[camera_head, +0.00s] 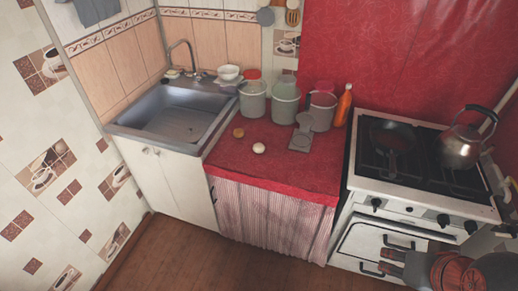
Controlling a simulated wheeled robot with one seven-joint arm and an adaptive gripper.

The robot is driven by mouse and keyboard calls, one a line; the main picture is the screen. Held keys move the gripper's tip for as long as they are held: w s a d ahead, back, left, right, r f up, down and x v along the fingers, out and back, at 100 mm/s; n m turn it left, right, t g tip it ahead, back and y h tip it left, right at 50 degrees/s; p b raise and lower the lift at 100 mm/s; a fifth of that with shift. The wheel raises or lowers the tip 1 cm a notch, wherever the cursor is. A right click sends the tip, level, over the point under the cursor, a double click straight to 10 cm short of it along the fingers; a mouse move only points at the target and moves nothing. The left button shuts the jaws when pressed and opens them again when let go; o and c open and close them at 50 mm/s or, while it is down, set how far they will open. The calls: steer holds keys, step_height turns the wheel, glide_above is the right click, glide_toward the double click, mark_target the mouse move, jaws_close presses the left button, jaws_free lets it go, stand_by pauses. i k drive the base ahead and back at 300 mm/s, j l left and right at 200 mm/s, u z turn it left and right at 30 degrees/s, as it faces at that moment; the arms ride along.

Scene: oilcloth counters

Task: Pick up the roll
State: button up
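Two small round items lie on the red counter (285,170), left of its middle. One is a brownish-tan lump (238,132), nearer the sink. The other is a pale cream ball (259,148), a little in front and to the right. They are apart from each other and nothing covers them. Either could be the roll; at this size I cannot tell which.
Several grey pots (285,104) and an orange bottle (343,105) stand behind. A flat grey object (301,138) lies to the right. The sink (180,118) is left; the stove (408,189) with pan (391,136) and kettle (459,148) is right. The counter's front is clear.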

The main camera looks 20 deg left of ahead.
mark_target(258, 148)
steer(key=i+j+u, duration=0.1)
steer(key=j, duration=0.35)
steer(key=i+j+u, duration=0.1)
steer(key=i+j, duration=0.15)
steer(key=j, duration=0.2)
steer(key=i+j+u, duration=0.1)
steer(key=j, duration=0.35)
steer(key=i+j+u, duration=0.1)
steer(key=i+j, duration=0.2)
steer(key=i+j+u, duration=0.15)
steer(key=j, duration=0.4)
steer(key=i, duration=0.1)
